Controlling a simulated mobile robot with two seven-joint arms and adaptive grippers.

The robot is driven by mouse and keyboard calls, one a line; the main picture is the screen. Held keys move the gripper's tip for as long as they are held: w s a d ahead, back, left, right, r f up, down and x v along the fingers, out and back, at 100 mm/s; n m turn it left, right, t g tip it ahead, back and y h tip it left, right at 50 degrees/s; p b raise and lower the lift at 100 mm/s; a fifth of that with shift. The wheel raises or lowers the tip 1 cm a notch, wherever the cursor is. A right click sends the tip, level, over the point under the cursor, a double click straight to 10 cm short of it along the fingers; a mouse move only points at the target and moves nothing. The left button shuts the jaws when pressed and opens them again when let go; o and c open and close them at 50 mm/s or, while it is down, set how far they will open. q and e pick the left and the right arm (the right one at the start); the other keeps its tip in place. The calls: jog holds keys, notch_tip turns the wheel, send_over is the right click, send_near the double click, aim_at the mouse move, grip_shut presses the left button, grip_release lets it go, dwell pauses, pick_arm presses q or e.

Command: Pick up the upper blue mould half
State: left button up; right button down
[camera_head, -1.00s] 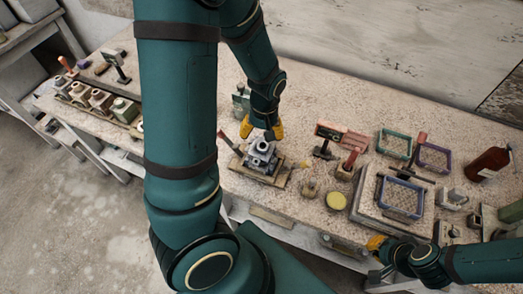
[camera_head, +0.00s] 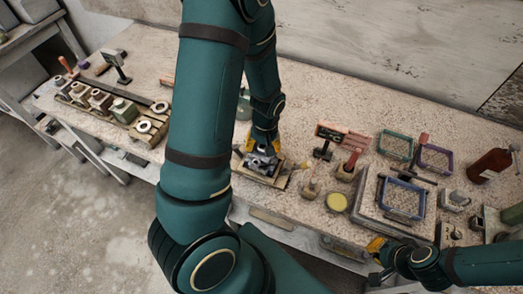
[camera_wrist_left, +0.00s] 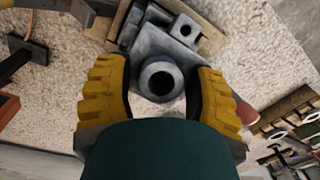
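The blue-grey mould (camera_head: 263,160) sits on a wooden board (camera_head: 276,181) on the bench in the head view. In the left wrist view the mould (camera_wrist_left: 160,78) shows a round collar with a dark hole and a block with a smaller hole behind it. I cannot make out the seam between its halves. My left gripper (camera_head: 259,144) is over the mould, pointing down. Its yellow fingers (camera_wrist_left: 158,92) are apart, one on each side of the collar, with narrow gaps. My right gripper (camera_head: 375,259) is low at the bench's front edge, away from the mould; its opening is unclear.
A small display stand (camera_head: 326,138), a yellow disc (camera_head: 337,202) and a blue-rimmed basket (camera_head: 402,197) stand right of the mould. A brown bottle (camera_head: 489,165) is far right. Several moulds stand in a row at the left, including a pale one (camera_head: 124,110). My left arm hides part of the bench.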

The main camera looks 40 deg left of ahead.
pick_arm(q)
grip_shut()
